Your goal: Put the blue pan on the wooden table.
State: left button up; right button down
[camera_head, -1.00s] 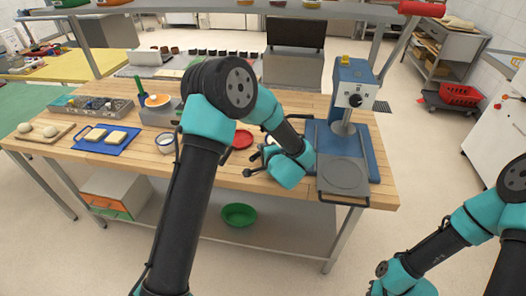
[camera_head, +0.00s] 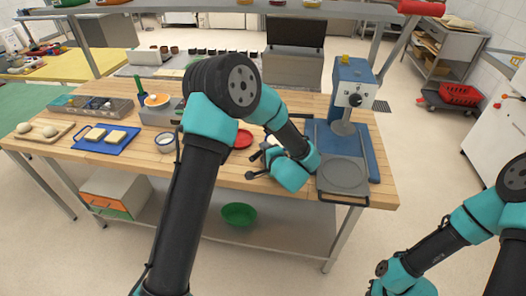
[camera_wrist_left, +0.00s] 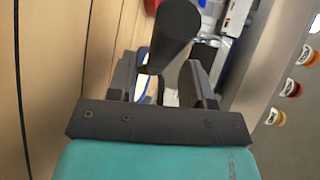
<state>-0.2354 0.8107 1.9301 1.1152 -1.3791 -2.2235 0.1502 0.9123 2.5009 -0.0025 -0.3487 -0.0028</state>
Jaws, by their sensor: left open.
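No blue pan can be made out for certain in the head view, where my left arm covers part of the wooden table (camera_head: 215,180). My left gripper (camera_head: 256,164) is low over the table's front half, pointing left. In the left wrist view, a thick black cylinder (camera_wrist_left: 178,25), possibly a handle, shows between and beyond the open fingers (camera_wrist_left: 165,85). A blue curved edge shows past it; what it belongs to is unclear. Contact cannot be told. My right gripper (camera_head: 376,280) is at the bottom, away from the table, its opening unclear.
A blue machine (camera_head: 352,95) with a grey plate stands at the table's right end. A red round item (camera_head: 243,138) lies behind my left gripper.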

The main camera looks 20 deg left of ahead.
pick_arm(q)
jog(key=v, duration=0.9)
jog(key=shift+s+d+r, duration=0.15)
jog(key=shift+s+d, duration=0.1)
jog(key=shift+d, duration=0.05)
jog(key=shift+w, duration=0.1)
dwell(1.0)
